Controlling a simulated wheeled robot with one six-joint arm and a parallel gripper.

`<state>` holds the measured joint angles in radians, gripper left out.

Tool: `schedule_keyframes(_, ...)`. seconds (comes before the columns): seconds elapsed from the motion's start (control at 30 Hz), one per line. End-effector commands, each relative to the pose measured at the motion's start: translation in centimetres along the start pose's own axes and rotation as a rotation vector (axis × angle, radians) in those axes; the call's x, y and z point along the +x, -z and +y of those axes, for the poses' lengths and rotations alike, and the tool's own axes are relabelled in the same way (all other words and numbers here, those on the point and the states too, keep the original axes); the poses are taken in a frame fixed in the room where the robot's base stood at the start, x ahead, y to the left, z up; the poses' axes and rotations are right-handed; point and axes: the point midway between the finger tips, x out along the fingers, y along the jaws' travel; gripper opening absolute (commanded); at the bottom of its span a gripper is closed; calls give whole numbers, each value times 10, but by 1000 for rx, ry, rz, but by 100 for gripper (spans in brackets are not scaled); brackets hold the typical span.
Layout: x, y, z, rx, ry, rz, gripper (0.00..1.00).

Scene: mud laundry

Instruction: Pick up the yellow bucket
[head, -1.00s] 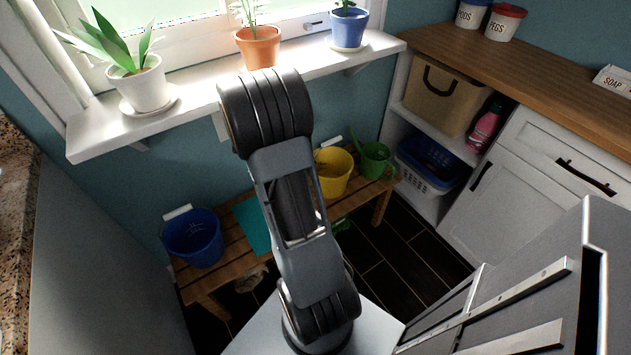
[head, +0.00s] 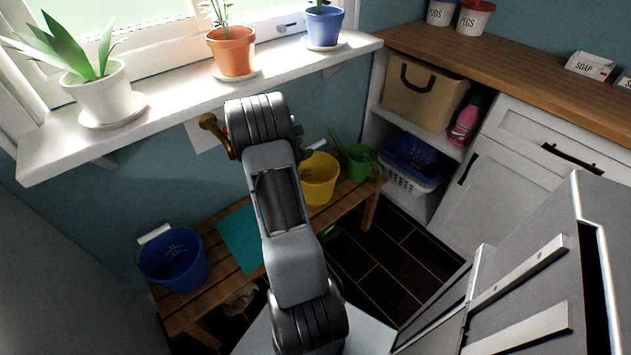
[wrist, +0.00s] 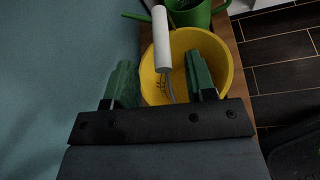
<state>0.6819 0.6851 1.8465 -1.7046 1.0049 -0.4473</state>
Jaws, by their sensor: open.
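The yellow bucket (head: 321,181) stands on the wooden bench below the window, between the teal cloth and the green watering can, partly hidden by my arm. In the wrist view the yellow bucket (wrist: 222,62) is seen from above, with its white handle grip (wrist: 161,42) at its left side. My gripper (wrist: 160,80) is open, its two green fingers apart. The right finger overlaps the bucket's opening and the left finger lies left of the rim in the picture. The handle grip shows between and beyond the fingers. In the head view the gripper is hidden behind my arm.
A green watering can (head: 361,162) stands close beside the bucket. A blue bucket (head: 175,262) and a teal cloth (head: 240,238) are on the bench (head: 200,300). The windowsill (head: 190,106) with several potted plants overhangs the bench. Dark floor (head: 395,250) lies to the right.

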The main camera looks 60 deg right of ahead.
Motion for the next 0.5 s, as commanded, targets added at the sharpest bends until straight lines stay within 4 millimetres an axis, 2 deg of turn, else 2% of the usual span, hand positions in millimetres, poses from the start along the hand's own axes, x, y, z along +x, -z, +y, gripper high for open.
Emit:
schedule_keyframes(0.1,20,1,-2,2,5,-1,51)
schedule_keyframes(0.3,46,0,-2,3,6,-1,51)
schedule_keyframes(0.5,54,-1,-2,2,4,-1,51)
